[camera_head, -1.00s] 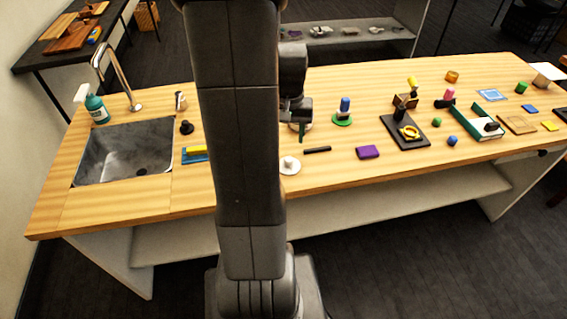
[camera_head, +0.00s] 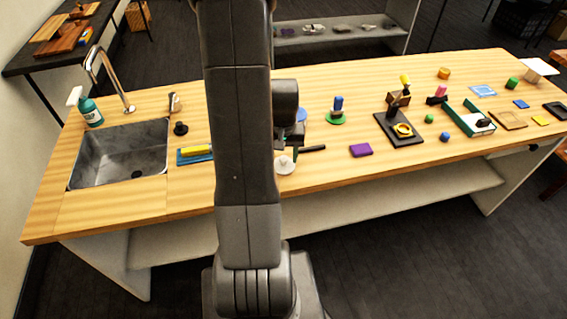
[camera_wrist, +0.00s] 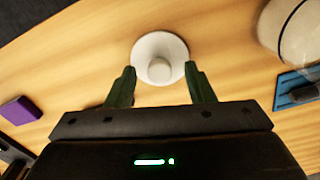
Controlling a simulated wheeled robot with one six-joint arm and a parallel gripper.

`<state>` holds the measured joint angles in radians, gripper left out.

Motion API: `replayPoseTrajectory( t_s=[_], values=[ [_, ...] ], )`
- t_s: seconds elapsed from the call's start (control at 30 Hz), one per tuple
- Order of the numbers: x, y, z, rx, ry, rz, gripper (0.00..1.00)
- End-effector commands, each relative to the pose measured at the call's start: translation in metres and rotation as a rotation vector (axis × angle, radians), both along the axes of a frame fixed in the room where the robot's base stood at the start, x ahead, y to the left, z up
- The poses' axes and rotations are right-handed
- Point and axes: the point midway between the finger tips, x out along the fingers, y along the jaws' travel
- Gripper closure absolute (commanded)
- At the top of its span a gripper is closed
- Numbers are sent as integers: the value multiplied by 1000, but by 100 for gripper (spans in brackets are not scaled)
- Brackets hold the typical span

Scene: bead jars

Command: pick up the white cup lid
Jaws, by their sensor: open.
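The white cup lid (camera_head: 285,165) is a round disc with a knob on top. It lies on the wooden counter (camera_head: 330,180), just right of my arm in the head view. In the wrist view the lid (camera_wrist: 159,58) is just ahead of my fingertips, roughly centred between them. My gripper (camera_wrist: 161,88) is open with its two green fingers apart and nothing between them. In the head view my gripper (camera_head: 292,150) is partly hidden by my arm and hangs close behind the lid.
A blue tray with a yellow piece (camera_head: 197,150) lies left, beside the sink (camera_head: 120,155).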

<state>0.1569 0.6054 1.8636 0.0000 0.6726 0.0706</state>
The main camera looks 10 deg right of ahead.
Motion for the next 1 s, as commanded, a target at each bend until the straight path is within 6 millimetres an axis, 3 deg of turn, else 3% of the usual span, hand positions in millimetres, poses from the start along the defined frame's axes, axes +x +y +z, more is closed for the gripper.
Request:
replayPoseTrajectory(
  t_s=[0.1,0.33,0.67,1.0],
  values=[
    [0,0,0,0,0,0,54],
    [0,0,0,0,0,0,99],
    [1,0,4,0,-2,0,100],
    [1,0,56,-2,-7,0,100]
  ],
)
